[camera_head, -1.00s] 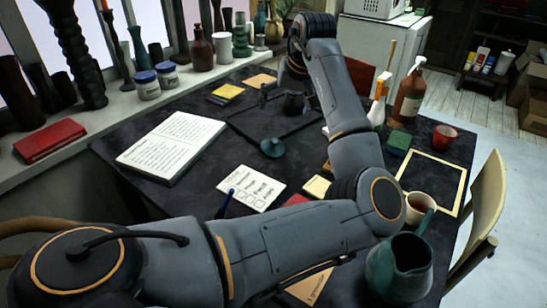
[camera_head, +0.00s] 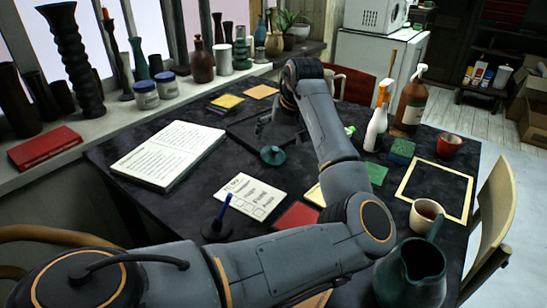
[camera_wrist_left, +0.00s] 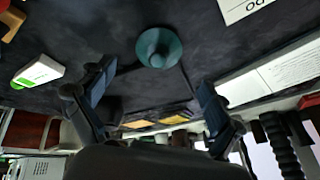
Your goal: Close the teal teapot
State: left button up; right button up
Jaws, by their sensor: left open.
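The teal teapot (camera_head: 408,278) stands at the near right of the table, with its open top facing up and no lid on it. A small round teal lid with a knob (camera_head: 272,155) lies on the dark tabletop near the middle; it also shows in the left wrist view (camera_wrist_left: 159,47). My left gripper (camera_head: 268,130) is beyond the lid in the head view, partly hidden by my arm. In the wrist view its fingers (camera_wrist_left: 157,80) are spread apart with nothing between them, and the lid lies ahead, apart from them. My right gripper is not in view.
An open book (camera_head: 168,155), a note card (camera_head: 245,194) and a blue pen in a dark stand (camera_head: 217,228) lie left of my arm. A cup (camera_head: 426,215), spray bottles (camera_head: 377,128) and an empty frame (camera_head: 435,187) are on the right. Bare tabletop surrounds the lid.

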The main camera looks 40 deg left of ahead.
aim_at(276, 148)
pick_arm(q)
jog(key=shift+x, duration=1.15)
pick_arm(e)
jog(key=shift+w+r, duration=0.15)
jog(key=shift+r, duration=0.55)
pick_arm(q)
jog(key=shift+a+f, duration=0.1)
jog(key=shift+f, duration=0.05)
jog(key=x, duration=0.1)
jog(key=b+x, duration=0.1)
jog(key=x, duration=0.2)
jog(key=shift+w+a+f, duration=0.2)
jog(key=shift+w+f, duration=0.1)
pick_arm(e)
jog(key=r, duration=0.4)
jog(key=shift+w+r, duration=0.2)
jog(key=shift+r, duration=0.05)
